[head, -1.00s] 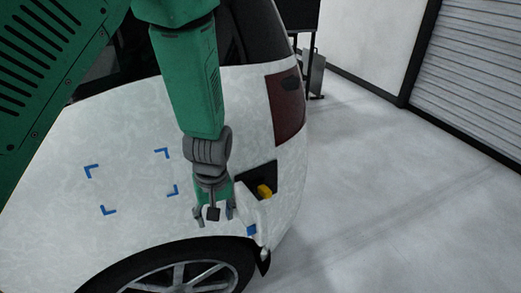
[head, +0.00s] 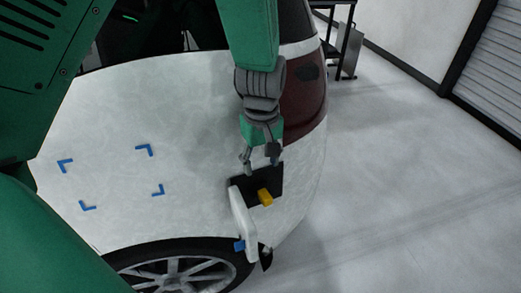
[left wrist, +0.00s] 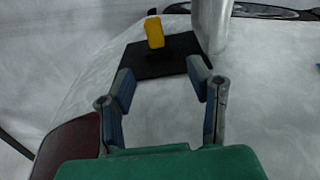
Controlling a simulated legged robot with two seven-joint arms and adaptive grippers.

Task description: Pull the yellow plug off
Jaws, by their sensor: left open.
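The yellow plug (head: 265,197) sticks out of the dark square recess (head: 243,186) in the white car's side. In the left wrist view the yellow plug (left wrist: 154,32) stands at the far part of the black recess (left wrist: 160,62). My left gripper (head: 260,168) is at the recess's upper edge in the head view, just above the plug. Its fingers (left wrist: 163,88) are spread and empty in the left wrist view, with the plug beyond their tips. I see no contact with the plug. My right gripper does not show.
The white flap (head: 243,218) hangs open on the left of the recess, with a blue piece (head: 239,246) at its lower end. The wheel (head: 180,272) is below. Blue corner marks (head: 87,205) are on the panel. The floor at right is clear.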

